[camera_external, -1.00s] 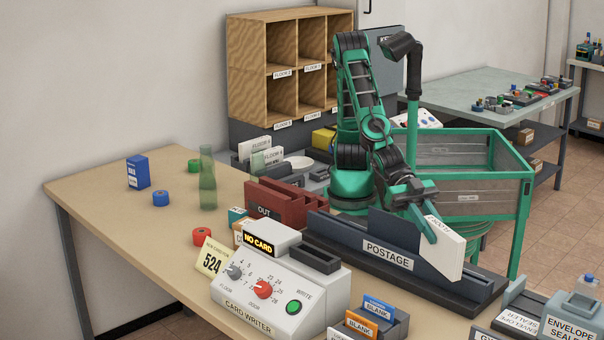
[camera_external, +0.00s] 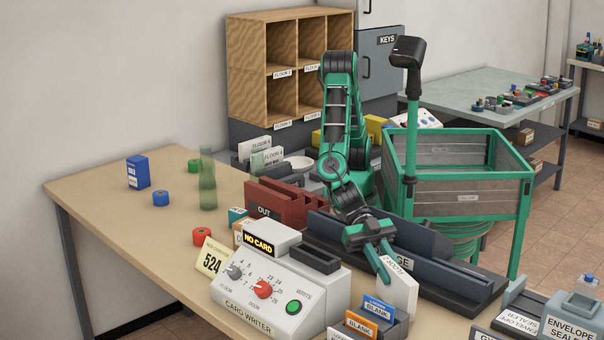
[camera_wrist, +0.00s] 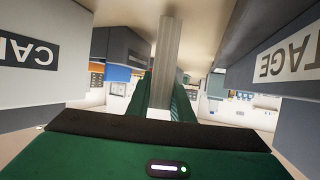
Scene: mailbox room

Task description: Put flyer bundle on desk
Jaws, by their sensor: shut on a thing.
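In the wrist view the green fingers (camera_wrist: 172,100) reach forward beside a pale upright slab; I cannot tell if that is the bundle. The desk (camera_external: 120,220) is tan and runs across the foreground. Whether the bundle's bottom touches the desk is hidden by the blank-card holder.
The white card writer (camera_external: 275,295) is left of the bundle, the blank-card holder (camera_external: 370,322) in front, and the POSTAGE unit (camera_external: 455,275) to the right. A red OUT tray (camera_external: 285,205) stands behind.

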